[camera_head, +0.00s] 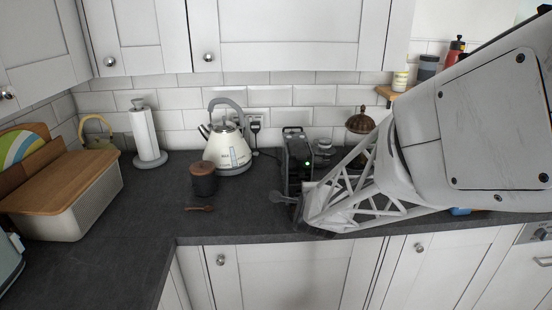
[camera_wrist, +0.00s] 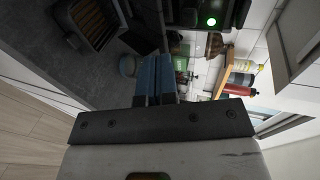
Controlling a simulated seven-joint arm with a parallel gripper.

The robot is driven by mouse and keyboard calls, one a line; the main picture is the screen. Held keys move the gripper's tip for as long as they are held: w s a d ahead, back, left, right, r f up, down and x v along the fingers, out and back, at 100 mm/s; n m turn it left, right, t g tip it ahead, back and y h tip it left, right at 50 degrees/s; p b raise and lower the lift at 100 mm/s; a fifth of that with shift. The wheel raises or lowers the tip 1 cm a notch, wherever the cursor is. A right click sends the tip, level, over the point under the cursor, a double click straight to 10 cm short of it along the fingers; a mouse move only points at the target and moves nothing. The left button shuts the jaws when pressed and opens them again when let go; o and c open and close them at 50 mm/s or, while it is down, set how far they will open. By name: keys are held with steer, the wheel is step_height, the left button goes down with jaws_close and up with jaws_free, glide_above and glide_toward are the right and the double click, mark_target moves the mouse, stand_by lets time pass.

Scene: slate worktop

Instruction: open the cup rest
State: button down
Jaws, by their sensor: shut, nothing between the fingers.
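A black coffee machine (camera_head: 297,158) with a green light stands on the worktop, partly hidden by my arm. In the wrist view its dark body (camera_wrist: 190,14) with the lit green button fills the top. A dark slatted tray-like part (camera_wrist: 97,24) shows at the upper left of that view; it may be the cup rest, but I cannot tell for sure. My gripper (camera_wrist: 157,62) has its two blue fingers together and empty, apart from the slatted part. In the head view my gripper is low beside the machine's front, its fingertips not clearly visible.
A dark canister (camera_head: 203,184) and a small brown spoon (camera_head: 200,209) lie left of the machine. A cream kettle (camera_head: 228,152) stands behind them. A paper towel holder (camera_head: 148,140) and a wood-lidded bread bin (camera_head: 68,208) are further left. Worktop (camera_head: 140,225) at the front left is clear.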

steer(key=f+t, duration=0.1)
steer(key=f, duration=0.1)
steer(key=s+f+t, duration=0.1)
steer(key=t, duration=0.1)
steer(key=f+t, duration=0.2)
steer(key=shift+s+d+f+h, duration=0.15)
steer(key=shift+f+h, duration=0.15)
steer(key=shift+h, duration=0.1)
steer(key=s+a+f+t+y, duration=0.1)
steer(key=s+f+t+y, duration=0.1)
steer(key=s+f+t, duration=0.2)
steer(key=s+t, duration=0.1)
steer(key=s, duration=0.1)
steer(key=shift+s+a+f, duration=0.25)
steer(key=shift+s+f, duration=0.05)
steer(key=shift+w, duration=0.1)
steer(key=x, duration=1.3)
steer(key=shift+w+r, duration=0.25)
steer(key=shift+w, duration=0.1)
steer(key=shift+w+r+g, duration=0.5)
steer(key=shift+g, duration=0.3)
steer(key=shift+w+r+g, duration=0.2)
steer(key=shift+w+g, duration=0.05)
steer(key=shift+g, duration=0.75)
